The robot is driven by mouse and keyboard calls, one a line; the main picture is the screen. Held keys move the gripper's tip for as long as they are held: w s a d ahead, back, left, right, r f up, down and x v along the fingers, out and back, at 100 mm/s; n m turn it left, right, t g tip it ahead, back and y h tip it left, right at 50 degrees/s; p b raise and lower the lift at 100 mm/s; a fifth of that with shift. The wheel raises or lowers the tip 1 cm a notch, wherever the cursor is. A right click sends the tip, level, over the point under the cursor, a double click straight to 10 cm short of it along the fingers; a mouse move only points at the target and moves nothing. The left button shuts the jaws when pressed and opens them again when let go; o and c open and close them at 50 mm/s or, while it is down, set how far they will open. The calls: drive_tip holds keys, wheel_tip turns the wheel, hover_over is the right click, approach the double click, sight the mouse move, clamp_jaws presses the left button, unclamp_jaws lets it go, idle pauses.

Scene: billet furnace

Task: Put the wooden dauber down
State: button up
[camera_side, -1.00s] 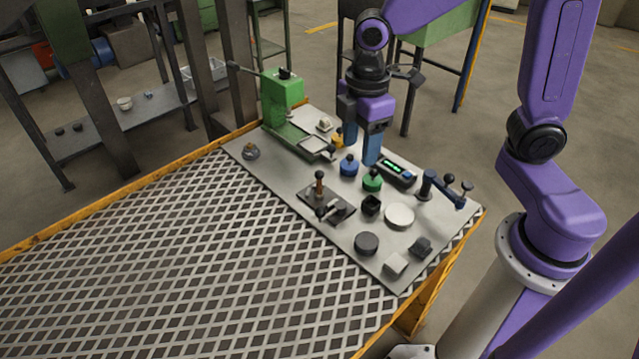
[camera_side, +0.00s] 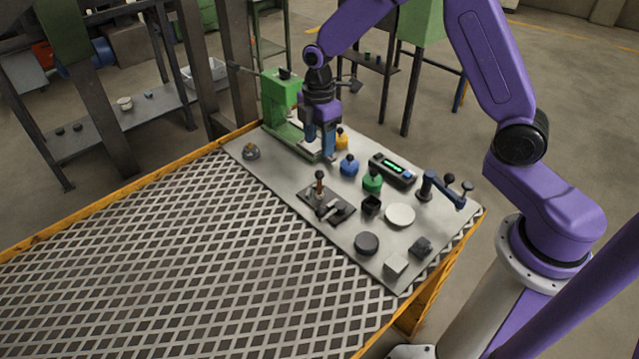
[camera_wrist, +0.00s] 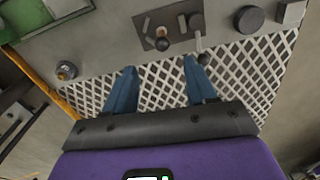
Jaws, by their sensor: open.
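My gripper (camera_side: 320,152) is beside the green press, low over its front end, with its fingers apart. In the wrist view my gripper (camera_wrist: 160,68) has nothing between its fingers. A brown-handled piece with a dark ball top (camera_side: 319,184) stands upright on a dark plate (camera_side: 338,209); its brownish top also shows in the wrist view (camera_wrist: 162,44). A small round grey piece with an orange-brown top (camera_side: 250,152) sits near the plate's left corner, and in the wrist view (camera_wrist: 66,71). I cannot tell which of these, if either, is the wooden dauber.
The green press (camera_side: 280,97) stands close to my gripper. Yellow (camera_side: 341,140), blue (camera_side: 349,166) and green (camera_side: 372,181) pots, a meter (camera_side: 393,169), a pale disc (camera_side: 400,215) and a dark disc (camera_side: 367,243) are to the right. The mesh bench top (camera_side: 190,250) is clear.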

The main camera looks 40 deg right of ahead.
sight(320, 171)
wheel_tip(320, 171, down, 12)
drive_tip(key=shift+s+f, duration=0.15)
drive_tip(key=shift+f, duration=0.1)
idle(0.4)
clamp_jaws()
